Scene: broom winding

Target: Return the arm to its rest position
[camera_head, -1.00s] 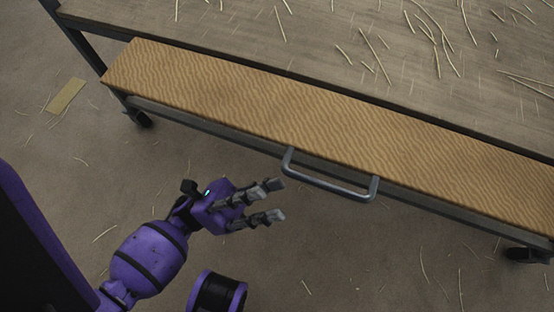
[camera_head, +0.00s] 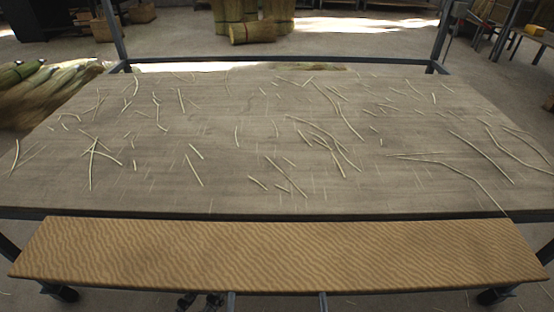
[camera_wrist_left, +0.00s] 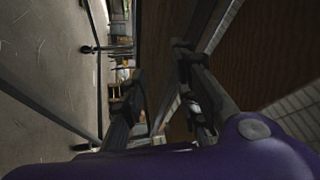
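My left gripper (camera_head: 200,302) just shows at the bottom edge of the head view. My purple wrist housing fills the lower part of that view. The rest of the left arm is hidden in the head view. My right gripper is in neither view.
The wavy tan board (camera_head: 280,255) runs along the front of a wide grey table (camera_head: 225,185) strewn with straw pieces. Straw bundles lie at the left (camera_head: 45,90) and stand at the back (camera_head: 235,12). Metal posts rise at the table's far corners.

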